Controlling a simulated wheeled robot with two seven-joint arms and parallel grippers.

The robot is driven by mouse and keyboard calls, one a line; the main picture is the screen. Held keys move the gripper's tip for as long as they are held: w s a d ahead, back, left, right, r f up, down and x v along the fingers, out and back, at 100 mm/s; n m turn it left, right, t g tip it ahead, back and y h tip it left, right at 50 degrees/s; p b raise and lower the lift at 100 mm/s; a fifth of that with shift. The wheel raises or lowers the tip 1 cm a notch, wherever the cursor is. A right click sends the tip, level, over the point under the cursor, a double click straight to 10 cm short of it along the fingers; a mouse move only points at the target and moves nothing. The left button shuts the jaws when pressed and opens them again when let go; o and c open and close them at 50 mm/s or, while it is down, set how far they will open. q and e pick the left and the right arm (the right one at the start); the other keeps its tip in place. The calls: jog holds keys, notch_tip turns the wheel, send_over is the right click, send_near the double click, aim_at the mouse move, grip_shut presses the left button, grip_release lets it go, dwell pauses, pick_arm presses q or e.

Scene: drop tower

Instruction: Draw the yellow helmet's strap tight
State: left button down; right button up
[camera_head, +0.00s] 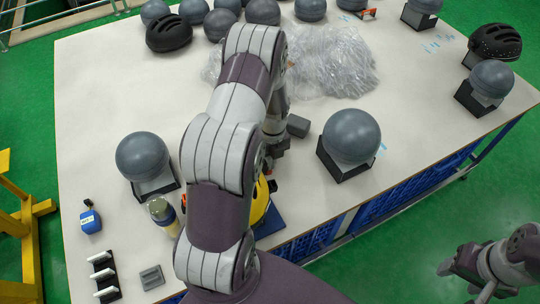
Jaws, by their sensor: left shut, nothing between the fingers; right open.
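The yellow helmet (261,202) is near the table's front edge, mostly hidden behind my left arm. Only part of its yellow shell shows, beside a dark blue base (270,222). Its strap cannot be made out. My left gripper (270,168) points down just above the helmet, partly covered by my own arm; it is shut and empty. Whether it touches the helmet cannot be told. My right gripper (463,275) is open and empty at the lower right, off the table over the green floor.
Grey ball headforms on black stands flank the helmet at left (142,157) and right (351,136). Clear plastic wrap (325,62) covers the back middle.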

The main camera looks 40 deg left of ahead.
pick_arm(q)
notch_tip(320, 180, up, 12)
jog(key=w+b, duration=0.1)
jog(key=b, duration=0.1)
jog(key=shift+w+a+r, duration=0.15)
jog(key=shift+w+r, duration=0.1)
jog(key=s+d+r+n+t, duration=0.1)
jog(key=s+d+n, duration=0.4)
jog(key=n, duration=0.6)
jog(key=s+d+r+n+t, duration=0.1)
jog(key=s+d+n, duration=0.4)
jog(key=d+n, duration=0.4)
jog(key=n, duration=0.3)
jog(key=shift+s+d+t, duration=0.35)
jog(key=shift+s+t, duration=0.05)
